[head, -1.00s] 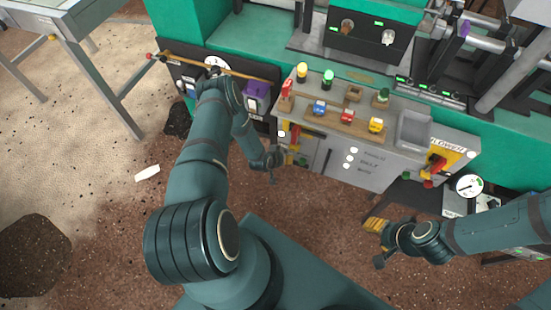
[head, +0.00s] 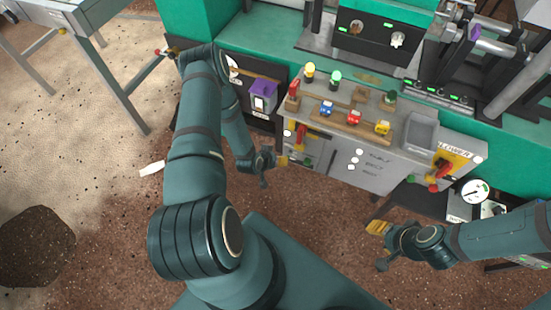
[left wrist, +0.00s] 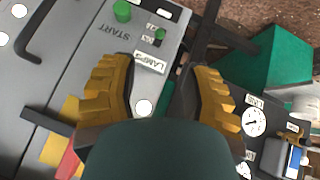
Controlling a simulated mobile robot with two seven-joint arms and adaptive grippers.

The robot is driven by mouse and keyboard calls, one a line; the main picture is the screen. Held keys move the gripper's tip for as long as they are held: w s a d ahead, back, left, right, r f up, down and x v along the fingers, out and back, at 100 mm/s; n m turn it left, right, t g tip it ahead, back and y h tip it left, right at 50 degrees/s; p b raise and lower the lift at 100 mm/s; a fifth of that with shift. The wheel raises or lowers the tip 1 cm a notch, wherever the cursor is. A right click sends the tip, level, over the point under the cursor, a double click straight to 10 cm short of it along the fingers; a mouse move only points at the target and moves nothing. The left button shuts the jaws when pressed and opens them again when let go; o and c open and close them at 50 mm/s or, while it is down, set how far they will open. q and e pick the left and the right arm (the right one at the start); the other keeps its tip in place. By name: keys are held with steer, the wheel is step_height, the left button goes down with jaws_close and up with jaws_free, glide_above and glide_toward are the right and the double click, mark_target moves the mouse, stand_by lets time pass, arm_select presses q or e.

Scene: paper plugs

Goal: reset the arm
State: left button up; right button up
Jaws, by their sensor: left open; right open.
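My left arm comes down from the left in the head view. My left gripper (head: 281,161) hangs at the left front of the grey control panel (head: 335,165), with one yellow finger showing. In the left wrist view my left gripper (left wrist: 160,72) is open, its two ridged yellow fingers wide apart with nothing held between them. Beyond them are the "LAMPS" label (left wrist: 149,63) and a green button (left wrist: 122,11) by the word "START". My right gripper (head: 378,244) is open, low over the brown floor in front of the panel, partly hidden by its own wrist.
The panel top holds small blue (head: 327,107), red (head: 353,118) and yellow (head: 382,128) pieces and a grey bin (head: 421,131). A red-yellow switch (head: 440,172) is at its right. A grey table (head: 75,15) stands at upper left. The floor between the grippers is clear.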

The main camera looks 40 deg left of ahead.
stand_by(0.3)
arm_select(q)
steer(key=d+r+m+g+h, duration=0.1)
steer(key=d+r+g+h, duration=0.1)
steer(key=d+r, duration=0.75)
steer(key=s+d+r+g, duration=0.2)
steer(key=s+d+r, duration=0.2)
steer(key=s+d, duration=0.1)
steer(key=s+d+r+m+g+h, duration=0.1)
steer(key=s+d+r, duration=0.3)
steer(key=d, duration=0.4)
steer(key=shift+s+m+g, duration=0.3)
steer(key=shift+s+g, duration=0.1)
steer(key=shift+g, duration=0.3)
steer(key=shift+d+r, duration=0.1)
